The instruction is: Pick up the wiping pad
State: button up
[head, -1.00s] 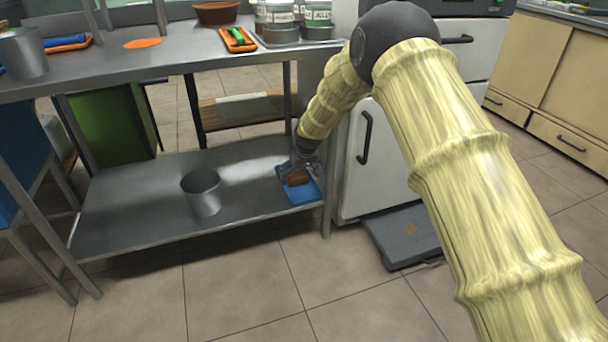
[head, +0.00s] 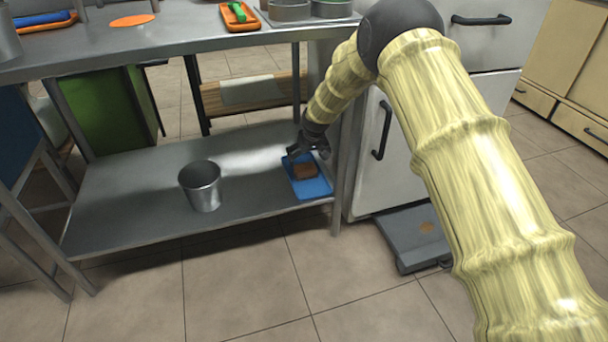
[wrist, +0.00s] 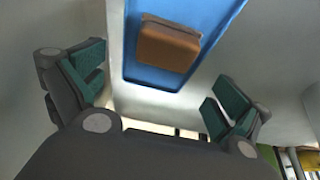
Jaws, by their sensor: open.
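The wiping pad (head: 304,171) is a small brown block lying on a blue tray (head: 318,187) at the right end of the table's lower shelf. In the wrist view the pad (wrist: 167,47) lies on the blue tray (wrist: 205,14), beyond the fingers and between their lines. My gripper (head: 303,154) is just behind and above the pad, apart from it. In the wrist view my gripper (wrist: 155,100) is open, with green-padded fingers spread wide and nothing between them.
A metal pot (head: 202,187) stands on the lower shelf (head: 130,205), left of the tray. A table leg (head: 341,180) and a white cabinet (head: 400,150) are close on the right. The tabletop (head: 170,45) overhangs the shelf. The shelf between pot and tray is clear.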

aim_at(305, 167)
jog(key=shift+w+a+f+b, duration=0.15)
jog(key=shift+f+b, duration=0.85)
jog(key=shift+f, duration=0.35)
jog(key=shift+w+a+f+b, duration=0.1)
jog(key=shift+a+f+b, duration=0.05)
jog(key=shift+f+b, duration=1.05)
jog(key=shift+w+f, duration=0.2)
jog(key=shift+f, duration=0.25)
jog(key=c, duration=1.1)
